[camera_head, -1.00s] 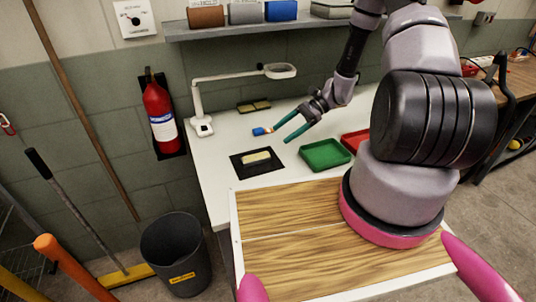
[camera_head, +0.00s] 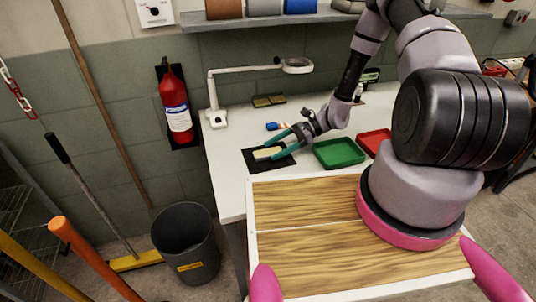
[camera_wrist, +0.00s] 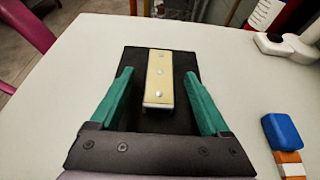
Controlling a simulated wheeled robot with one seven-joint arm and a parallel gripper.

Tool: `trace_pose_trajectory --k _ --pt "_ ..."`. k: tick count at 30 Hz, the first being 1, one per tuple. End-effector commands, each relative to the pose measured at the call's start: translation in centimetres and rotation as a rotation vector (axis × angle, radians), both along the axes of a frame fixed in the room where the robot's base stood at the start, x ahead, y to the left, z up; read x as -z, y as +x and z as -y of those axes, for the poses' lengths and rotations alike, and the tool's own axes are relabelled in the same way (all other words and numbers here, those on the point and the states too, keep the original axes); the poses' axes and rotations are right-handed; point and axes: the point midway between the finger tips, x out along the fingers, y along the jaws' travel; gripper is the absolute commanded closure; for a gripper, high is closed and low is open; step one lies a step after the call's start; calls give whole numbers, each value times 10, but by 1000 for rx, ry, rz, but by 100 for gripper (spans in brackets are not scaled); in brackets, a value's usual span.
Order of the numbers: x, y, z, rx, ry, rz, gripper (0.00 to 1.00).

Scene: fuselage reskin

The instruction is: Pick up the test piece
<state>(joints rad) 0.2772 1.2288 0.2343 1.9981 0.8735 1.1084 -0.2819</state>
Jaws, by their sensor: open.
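The test piece (camera_wrist: 160,77) is a small pale yellow plate with a few rivet-like dots, lying on a black mat (camera_wrist: 133,62). In the head view the test piece (camera_head: 264,153) lies on the black mat (camera_head: 285,164) on the white table. My gripper (camera_wrist: 158,88) has green fingers and is open, one finger on each side of the piece's near part, with gaps on both sides in the wrist view. In the head view my gripper (camera_head: 272,147) is over the mat at the piece, partly covering it. I cannot tell whether the fingers touch the mat.
A blue-and-orange object (camera_wrist: 283,135) lies to the right of my gripper in the wrist view. Green (camera_head: 339,153) and red (camera_head: 374,141) trays stand right of the mat. A white desk lamp (camera_head: 217,117) stands at the back left, near another yellowish piece (camera_head: 268,100).

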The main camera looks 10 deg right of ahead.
Motion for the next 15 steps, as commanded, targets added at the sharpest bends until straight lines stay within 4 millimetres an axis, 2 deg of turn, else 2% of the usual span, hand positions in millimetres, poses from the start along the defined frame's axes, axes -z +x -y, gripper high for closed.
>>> trace_pose_trajectory --k 4,11,14,15 --pt "6 -3 -12 -1 0 1 20" --pt "6 -3 -13 0 -1 1 20" --pt "6 -3 -13 0 -1 1 54" --pt "6 -3 -13 0 -1 1 70"
